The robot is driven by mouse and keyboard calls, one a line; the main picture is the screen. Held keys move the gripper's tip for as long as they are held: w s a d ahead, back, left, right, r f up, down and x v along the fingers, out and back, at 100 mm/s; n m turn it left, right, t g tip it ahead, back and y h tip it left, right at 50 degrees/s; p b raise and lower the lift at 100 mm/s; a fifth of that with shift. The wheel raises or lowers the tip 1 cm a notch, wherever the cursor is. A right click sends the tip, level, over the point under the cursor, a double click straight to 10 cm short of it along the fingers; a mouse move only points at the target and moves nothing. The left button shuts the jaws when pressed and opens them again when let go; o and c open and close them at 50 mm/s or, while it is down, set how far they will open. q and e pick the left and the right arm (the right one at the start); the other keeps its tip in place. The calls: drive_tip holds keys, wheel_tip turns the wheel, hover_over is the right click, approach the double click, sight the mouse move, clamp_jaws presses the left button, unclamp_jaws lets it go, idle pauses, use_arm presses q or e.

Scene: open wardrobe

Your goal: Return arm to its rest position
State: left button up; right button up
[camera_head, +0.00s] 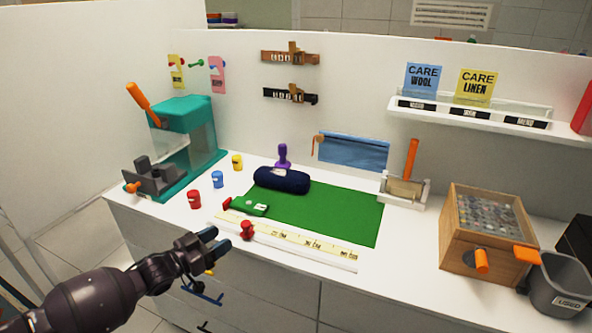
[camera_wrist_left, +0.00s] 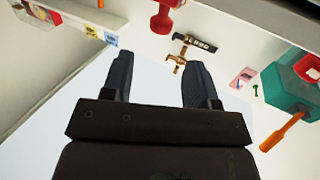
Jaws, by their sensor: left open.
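My left arm (camera_head: 100,298) comes in from the lower left in the head view. My left gripper (camera_head: 216,240) is open and looks empty, near the front edge of the white counter (camera_head: 400,275), just left of the red knob (camera_head: 247,230) on the cream ruler strip (camera_head: 300,244). In the left wrist view, the two dark fingers of the left gripper (camera_wrist_left: 159,64) stand apart with nothing between them. That view looks tilted and upside down, with the teal machine (camera_wrist_left: 290,88) at the right. My right gripper is not in view.
A green mat (camera_head: 340,212) holds a dark blue roll (camera_head: 281,180) near its back edge. Red (camera_head: 194,199), blue (camera_head: 217,179) and yellow (camera_head: 237,162) small containers stand left of it. A wooden box (camera_head: 470,252) and grey bin (camera_head: 558,290) are at right. Drawers lie below the front edge.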

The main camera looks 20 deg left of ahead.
use_arm(q)
drive_tip(key=s+d+f+m+g+y, duration=0.2)
drive_tip(key=s+d+f+y, duration=0.2)
drive_tip(key=s+d+f, duration=0.25)
drive_tip(key=s+d+f+n+g+y, duration=0.1)
drive_tip(key=s+f+n+y, duration=0.1)
drive_tip(key=s, duration=0.7)
drive_tip(key=s+d+f+n+g+y, duration=0.1)
drive_tip(key=s+f+n, duration=0.3)
drive_tip(key=s, duration=0.6)
wheel_tip(320, 180, down, 2)
drive_tip(key=shift+s+d+f+g+y, duration=0.25)
drive_tip(key=shift+d+g+y, duration=0.15)
drive_tip(key=shift+d+y, duration=0.25)
